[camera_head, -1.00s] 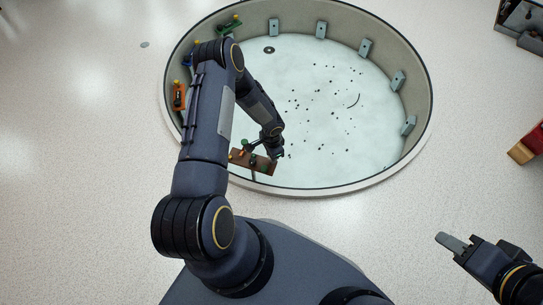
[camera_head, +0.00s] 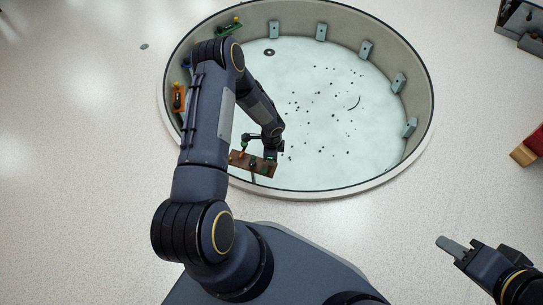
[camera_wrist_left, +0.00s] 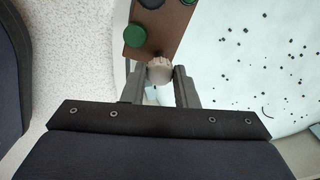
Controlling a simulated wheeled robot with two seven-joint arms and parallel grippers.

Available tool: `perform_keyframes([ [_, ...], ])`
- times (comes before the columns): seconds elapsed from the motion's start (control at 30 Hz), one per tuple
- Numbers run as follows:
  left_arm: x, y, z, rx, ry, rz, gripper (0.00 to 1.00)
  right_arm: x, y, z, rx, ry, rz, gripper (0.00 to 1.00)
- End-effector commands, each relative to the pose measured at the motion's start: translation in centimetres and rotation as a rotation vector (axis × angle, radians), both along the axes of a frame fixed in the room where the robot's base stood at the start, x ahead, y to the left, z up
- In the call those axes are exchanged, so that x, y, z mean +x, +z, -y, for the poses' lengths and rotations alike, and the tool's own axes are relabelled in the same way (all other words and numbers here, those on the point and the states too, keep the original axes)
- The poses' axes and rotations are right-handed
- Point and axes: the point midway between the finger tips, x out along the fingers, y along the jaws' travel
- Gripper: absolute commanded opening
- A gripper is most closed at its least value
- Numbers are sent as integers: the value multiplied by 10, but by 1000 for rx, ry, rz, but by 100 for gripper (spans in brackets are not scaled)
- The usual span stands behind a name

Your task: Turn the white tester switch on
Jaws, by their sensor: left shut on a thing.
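In the left wrist view a pale, whitish ribbed knob (camera_wrist_left: 160,70), which looks like the white tester switch, sits at the near end of a brown board (camera_wrist_left: 163,32). My left gripper (camera_wrist_left: 165,80) has its two fingers on either side of this knob and is shut on it. A green knob (camera_wrist_left: 135,36) stands on the board just beyond, left of the fingers. In the head view the brown board (camera_head: 265,168) is at the pit's near left wall, with my left gripper (camera_head: 274,151) at it; the knob is hidden there. My right gripper (camera_head: 452,246) is at the lower right, away from the board.
A round sunken pit (camera_head: 425,120) with a pale floor and scattered dark bits lies ahead. Grey blocks line its far wall. An orange panel (camera_head: 178,98) and a green one (camera_head: 229,28) are on its left wall. A red and tan box (camera_head: 527,150) stands at right.

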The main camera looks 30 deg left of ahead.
Motion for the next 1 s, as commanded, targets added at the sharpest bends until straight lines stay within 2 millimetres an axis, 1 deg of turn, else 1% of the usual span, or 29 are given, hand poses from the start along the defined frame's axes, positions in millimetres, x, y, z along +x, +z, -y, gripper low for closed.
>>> perform_keyframes([
  [0.33,1,1,1,-1,-7,3,4,0,0,0,0,0,0,36],
  [0.37,1,1,1,-1,-7,3,28,0,0,0,0,0,0,36],
  [0.5,1,1,1,0,-5,2,46,0,0,0,0,0,0,36],
  [0.53,1,1,0,0,-5,2,48,0,0,0,0,0,0,36],
  [0.77,0,0,0,0,-4,1,48,0,0,0,0,0,0,36],
  [0.83,0,3,0,0,-4,1,48,0,2,0,0,0,0,36],
  [0.93,1,15,0,0,-4,2,48,0,8,0,0,0,0,36],
  [1.0,1,28,0,0,-4,2,48,0,13,0,0,0,0,36],
])
